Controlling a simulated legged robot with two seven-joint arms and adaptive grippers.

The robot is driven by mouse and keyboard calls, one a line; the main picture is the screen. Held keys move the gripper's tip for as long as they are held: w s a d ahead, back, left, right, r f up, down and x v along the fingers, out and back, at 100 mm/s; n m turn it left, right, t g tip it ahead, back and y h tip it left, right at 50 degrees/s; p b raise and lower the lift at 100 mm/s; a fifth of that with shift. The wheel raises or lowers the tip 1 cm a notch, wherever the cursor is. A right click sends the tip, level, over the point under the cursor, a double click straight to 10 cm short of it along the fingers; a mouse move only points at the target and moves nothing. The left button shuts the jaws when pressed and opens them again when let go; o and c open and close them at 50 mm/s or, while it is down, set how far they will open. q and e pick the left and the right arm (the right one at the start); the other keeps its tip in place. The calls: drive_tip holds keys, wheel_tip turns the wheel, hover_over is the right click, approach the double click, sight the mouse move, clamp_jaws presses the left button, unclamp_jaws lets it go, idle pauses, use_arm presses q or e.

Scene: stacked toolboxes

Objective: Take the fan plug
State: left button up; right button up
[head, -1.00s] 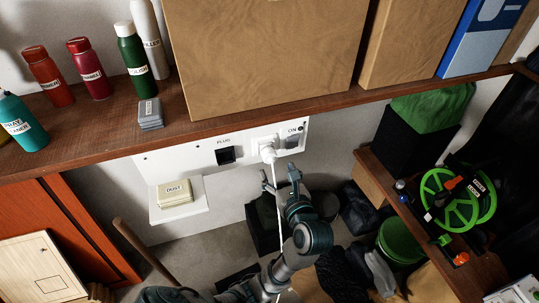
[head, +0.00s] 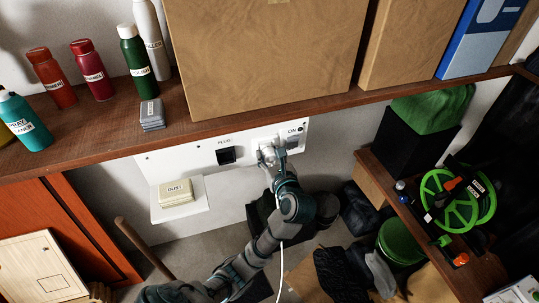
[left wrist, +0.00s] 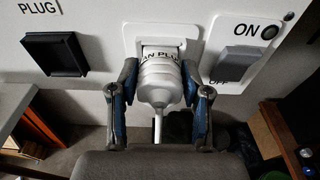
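The white fan plug (left wrist: 160,82) sits in its wall socket, with its label facing up and its cable running down. My left gripper (left wrist: 160,92) is open, with one finger on each side of the plug. A narrow gap shows between the fingers and the plug body. In the head view my left gripper (head: 272,154) reaches up to the wall panel and largely hides the plug. The white cable (head: 280,262) hangs down past my arm. My right gripper is not in view.
The white panel (head: 185,160) also bears a black empty socket (left wrist: 53,40) on the left and an ON/OFF switch (left wrist: 237,62) on the right. A wooden shelf (head: 215,108) with bottles and boxes overhangs the panel. A small ledge (head: 196,211) holds a dust box.

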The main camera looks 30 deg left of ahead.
sight(273, 161)
use_arm(q)
drive_tip(key=shift+d, duration=0.1)
clamp_jaws()
drive_tip(key=shift+s+d, duration=0.15)
drive_tip(key=shift+v, duration=0.9)
drive_tip(key=shift+s+d+f, duration=0.1)
drive_tip(key=shift+d, duration=0.2)
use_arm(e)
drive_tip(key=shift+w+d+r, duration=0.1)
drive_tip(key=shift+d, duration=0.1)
use_arm(q)
drive_tip(key=shift+a, duration=0.1)
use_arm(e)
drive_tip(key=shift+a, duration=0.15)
use_arm(q)
drive_tip(key=shift+s, duration=0.1)
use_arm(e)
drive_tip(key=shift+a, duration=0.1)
